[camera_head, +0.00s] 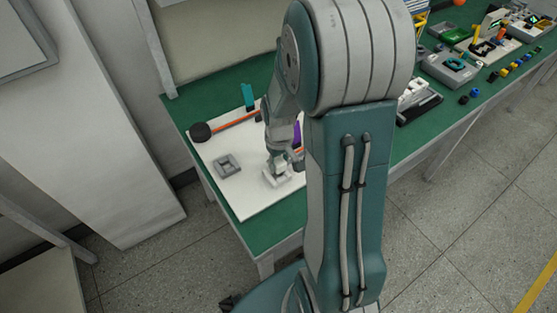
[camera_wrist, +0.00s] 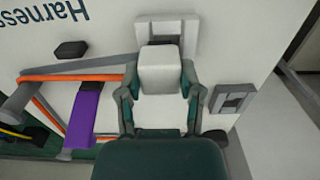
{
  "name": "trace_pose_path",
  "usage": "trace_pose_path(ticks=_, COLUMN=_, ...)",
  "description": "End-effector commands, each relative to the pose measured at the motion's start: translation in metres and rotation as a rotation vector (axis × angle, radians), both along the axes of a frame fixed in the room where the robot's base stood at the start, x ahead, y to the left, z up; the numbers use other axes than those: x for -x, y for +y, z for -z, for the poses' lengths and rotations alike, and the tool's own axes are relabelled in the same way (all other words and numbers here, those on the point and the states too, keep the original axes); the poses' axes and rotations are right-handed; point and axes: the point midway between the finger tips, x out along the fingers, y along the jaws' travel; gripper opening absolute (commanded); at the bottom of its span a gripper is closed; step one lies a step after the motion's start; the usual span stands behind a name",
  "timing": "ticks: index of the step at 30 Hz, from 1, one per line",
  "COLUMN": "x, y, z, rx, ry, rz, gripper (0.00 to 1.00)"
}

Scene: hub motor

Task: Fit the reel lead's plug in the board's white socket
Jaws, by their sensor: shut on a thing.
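My gripper (camera_wrist: 160,92) is shut on a white block-shaped plug (camera_wrist: 160,70), with one finger on each side of it. In the head view my gripper (camera_head: 280,160) is low over the white board (camera_head: 240,205), near its front right part. A pale socket (camera_wrist: 168,30) lies just beyond the plug in the wrist view. The plug overlaps it there, so I cannot tell whether they touch or how far the plug is in. In the head view a white block (camera_head: 283,180) shows under my gripper. An orange lead (camera_wrist: 75,78) runs to the left of my gripper.
A grey square frame (camera_head: 227,165) lies on the board to the left of my gripper. A dark round reel (camera_head: 200,131) is at the board's back left. A purple piece (camera_wrist: 85,110) and a small black block (camera_wrist: 72,50) are close by. The green table (camera_head: 185,110) holds other parts farther right.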

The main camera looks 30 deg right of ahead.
Motion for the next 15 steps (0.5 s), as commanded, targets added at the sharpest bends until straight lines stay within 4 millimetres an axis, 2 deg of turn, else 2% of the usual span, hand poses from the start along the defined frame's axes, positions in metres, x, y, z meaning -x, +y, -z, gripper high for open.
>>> trace_pose_path(ticks=1, x=0.0000, y=0.0000, z=0.0004, rx=0.000, ry=0.000, rz=0.000, gripper=0.56)
trace_pose_path(ticks=2, x=0.0000, y=0.0000, z=0.0003, rx=0.000, ry=0.000, rz=0.000, gripper=0.70)
trace_pose_path(ticks=3, x=0.0000, y=0.0000, z=0.0003, rx=0.000, ry=0.000, rz=0.000, gripper=0.87)
trace_pose_path(ticks=15, x=0.0001, y=0.0001, z=0.0000, rx=0.000, ry=0.001, rz=0.000, gripper=0.87)
